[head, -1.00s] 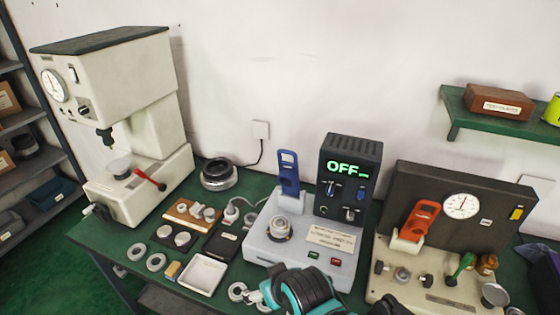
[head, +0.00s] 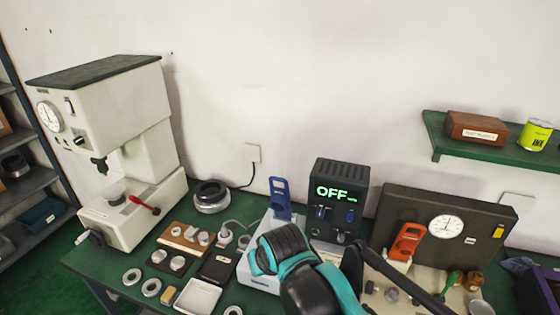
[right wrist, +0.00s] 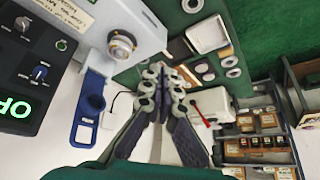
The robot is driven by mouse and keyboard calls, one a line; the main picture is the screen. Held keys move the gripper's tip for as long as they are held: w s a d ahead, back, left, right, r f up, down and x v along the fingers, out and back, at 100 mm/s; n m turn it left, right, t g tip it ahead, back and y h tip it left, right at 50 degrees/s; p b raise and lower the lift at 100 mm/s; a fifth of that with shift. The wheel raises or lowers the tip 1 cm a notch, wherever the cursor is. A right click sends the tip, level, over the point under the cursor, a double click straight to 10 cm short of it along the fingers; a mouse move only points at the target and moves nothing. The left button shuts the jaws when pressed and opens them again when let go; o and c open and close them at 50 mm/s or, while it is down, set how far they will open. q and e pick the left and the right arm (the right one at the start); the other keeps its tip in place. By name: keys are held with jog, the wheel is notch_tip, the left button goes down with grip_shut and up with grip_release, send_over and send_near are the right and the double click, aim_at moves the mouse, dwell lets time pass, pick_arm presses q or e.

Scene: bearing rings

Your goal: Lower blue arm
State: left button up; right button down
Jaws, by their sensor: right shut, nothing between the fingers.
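The round metal seat (right wrist: 122,42) shows in the wrist view. My left gripper is not in view.
A second tester with an orange lever (head: 407,242) and a dial stands to the right. A cream press (head: 125,150) stands at the left. Loose rings, a white tray (head: 198,297) and small blocks lie between. A green shelf (head: 480,145) is on the wall.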

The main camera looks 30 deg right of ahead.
jog(key=w+d+r+m+g+p, duration=0.1)
jog(key=w+d+r+m+p, duration=0.1)
jog(key=w+d+r+p, duration=0.45)
jog(key=w+d+r+m+g+p, duration=0.1)
jog(key=w+r+m+p, duration=0.1)
jog(key=w+r+p, duration=0.5)
jog(key=w+d+r+m+g+p, duration=0.1)
jog(key=w+d+r+m+p, duration=0.1)
jog(key=w+d+r+p, duration=0.1)
jog(key=w+d+r+m+g+h+p, duration=0.1)
jog(key=w+d+r+p, duration=0.3)
jog(key=d, duration=0.5)
jog(key=w+m+g, duration=0.1)
jog(key=w, duration=0.1)
jog(key=shift+w+d+p, duration=0.25)
jog(key=shift+w+p, duration=0.1)
jog(key=shift+p, duration=0.05)
jog(key=p, duration=0.2)
send_over(280, 188)
jog(key=f, duration=1.1)
jog(key=shift+w+d, duration=0.25)
jog(key=shift+d, duration=0.1)
jog(key=shift+s+a, duration=0.35)
jog(key=shift+w+f, duration=0.1)
jog(key=shift+f, duration=0.05)
